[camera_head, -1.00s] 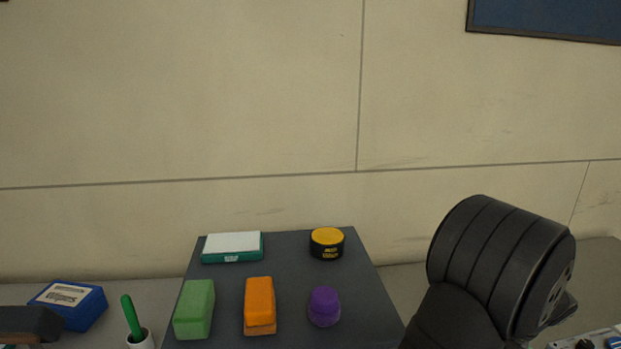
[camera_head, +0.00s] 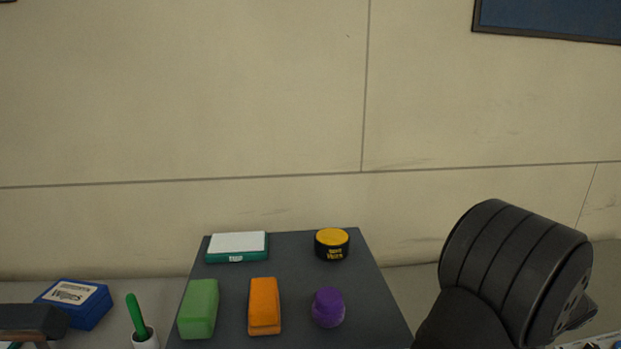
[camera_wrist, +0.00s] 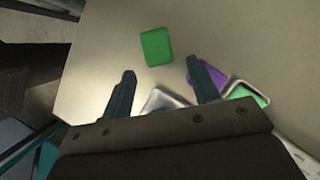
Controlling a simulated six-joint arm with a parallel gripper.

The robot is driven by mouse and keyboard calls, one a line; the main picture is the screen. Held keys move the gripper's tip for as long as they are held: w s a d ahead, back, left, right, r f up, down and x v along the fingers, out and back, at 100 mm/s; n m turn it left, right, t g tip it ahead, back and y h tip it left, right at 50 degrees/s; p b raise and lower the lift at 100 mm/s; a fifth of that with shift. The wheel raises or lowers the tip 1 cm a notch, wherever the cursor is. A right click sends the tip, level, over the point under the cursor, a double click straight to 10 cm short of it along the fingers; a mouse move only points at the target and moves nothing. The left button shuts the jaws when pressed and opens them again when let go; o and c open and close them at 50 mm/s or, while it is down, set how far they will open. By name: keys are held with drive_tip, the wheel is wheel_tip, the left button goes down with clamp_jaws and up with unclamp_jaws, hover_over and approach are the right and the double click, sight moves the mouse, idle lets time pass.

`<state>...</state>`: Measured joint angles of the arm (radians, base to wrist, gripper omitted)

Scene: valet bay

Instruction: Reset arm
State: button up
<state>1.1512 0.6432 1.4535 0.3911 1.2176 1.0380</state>
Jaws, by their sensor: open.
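My gripper (camera_wrist: 160,85) shows in the wrist view with its two dark teal fingers spread wide apart and nothing between their tips. It points over a pale tabletop (camera_wrist: 110,60). A green block-like item (camera_wrist: 156,47) lies flat on that top beyond the fingertips, apart from them. In the head view a black part of my arm stands at the lower right, and the gripper itself is out of that picture.
Purple (camera_wrist: 207,75) and green (camera_wrist: 245,94) items lie by the right finger. A dark mat (camera_head: 290,263) bears a white-and-teal box (camera_head: 237,247), black-and-yellow tin (camera_head: 332,244), green block (camera_head: 199,309), orange block (camera_head: 264,306) and purple piece (camera_head: 327,307). A blue wipes box (camera_head: 75,303) stands left.

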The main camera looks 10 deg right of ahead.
drive_tip(key=v, duration=0.7)
drive_tip(key=x, duration=1.1)
drive_tip(key=shift+a+f, duration=0.1)
drive_tip(key=shift+f, duration=0.15)
wheel_tip(320, 180, up, 4)
drive_tip(key=shift+f, duration=0.1)
drive_tip(key=s+d+r, duration=0.1)
drive_tip(key=s+r, duration=0.7)
drive_tip(key=s, duration=0.4)
wheel_tip(320, 180, up, 17)
drive_tip(key=w+a+n, duration=0.1)
drive_tip(key=w+a, duration=0.3)
drive_tip(key=w, duration=0.6)
drive_tip(key=w+a+r+n+g, duration=0.1)
drive_tip(key=w+a, duration=0.2)
drive_tip(key=w, duration=0.8)
drive_tip(key=shift+w+a, duration=0.25)
drive_tip(key=shift+a, duration=0.15)
drive_tip(key=shift+r, duration=0.15)
